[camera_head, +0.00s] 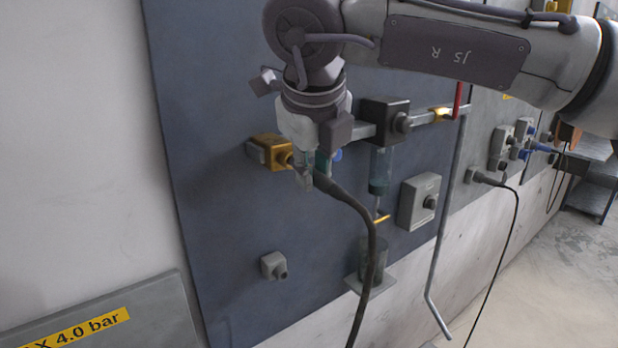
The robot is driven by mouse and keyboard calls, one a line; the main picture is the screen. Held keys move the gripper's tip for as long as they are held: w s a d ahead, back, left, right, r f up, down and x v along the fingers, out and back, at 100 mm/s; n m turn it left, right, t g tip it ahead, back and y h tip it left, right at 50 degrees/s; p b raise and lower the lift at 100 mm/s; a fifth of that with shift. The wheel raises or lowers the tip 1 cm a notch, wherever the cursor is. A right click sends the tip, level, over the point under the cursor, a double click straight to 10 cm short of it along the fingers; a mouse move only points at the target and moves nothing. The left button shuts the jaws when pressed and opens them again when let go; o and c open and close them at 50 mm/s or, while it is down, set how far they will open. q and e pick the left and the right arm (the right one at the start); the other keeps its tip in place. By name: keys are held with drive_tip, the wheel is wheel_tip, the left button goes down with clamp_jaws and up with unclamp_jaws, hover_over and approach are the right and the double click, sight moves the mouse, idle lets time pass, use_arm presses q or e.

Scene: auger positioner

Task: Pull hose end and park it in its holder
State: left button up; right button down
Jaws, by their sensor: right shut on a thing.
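My right gripper (309,177) reaches down from the top of the head view and is shut on the end of a dark hose (366,222). The hose curves down to the right and leaves at the bottom edge. The held end sits right at the outlet of a yellow fitting (268,151) on the blue-grey panel. The fingers cover the joint, so I cannot tell whether the two are still connected. A small grey block with a dark round stub (273,266) is on the panel below; it may be the holder. My left gripper is not in view.
A bent grey pipe (447,215) runs down.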

drive_tip(key=shift+s+d+b, duration=0.25)
drive_tip(key=shift+s+b, duration=0.05)
drive_tip(key=shift+s+d, duration=0.15)
drive_tip(key=shift+s, duration=0.05)
drive_tip(key=shift+s+d+b, duration=0.2)
drive_tip(key=shift+s+b, duration=0.05)
drive_tip(key=shift+b, duration=0.2)
wheel_tip(320, 180, down, 25)
drive_tip(key=g+y+p, duration=0.4)
drive_tip(key=p, duration=0.2)
drive_tip(key=shift+w+d+f+m, duration=0.2)
drive_tip(key=shift+w+d+m, duration=0.15)
drive_tip(key=shift+m, duration=0.05)
